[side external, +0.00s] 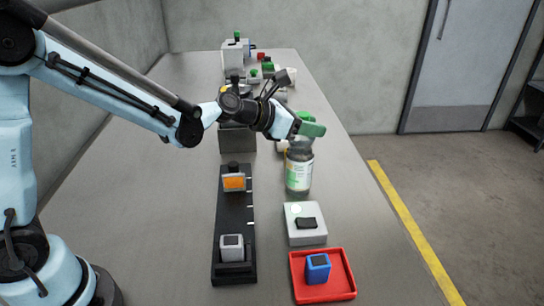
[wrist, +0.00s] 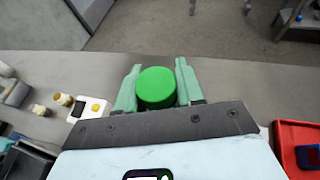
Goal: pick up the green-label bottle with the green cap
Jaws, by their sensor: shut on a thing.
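The green-label bottle (side external: 298,170) is a clear jar with a white and green label, standing upright on the grey table in the side external view. Its green cap (wrist: 156,88) shows from above in the wrist view, between the two pale green fingers. My gripper (wrist: 157,92) is shut on the bottle at its top, with one finger on each side of the cap. I cannot tell whether the bottle's base touches the table.
A grey box with a black pad (side external: 305,223) stands just in front of the bottle. A red tray (side external: 345,285) holds a blue block (side external: 318,268). A black rack (side external: 228,205) carries an orange and a grey block. Several small items crowd the table's far end.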

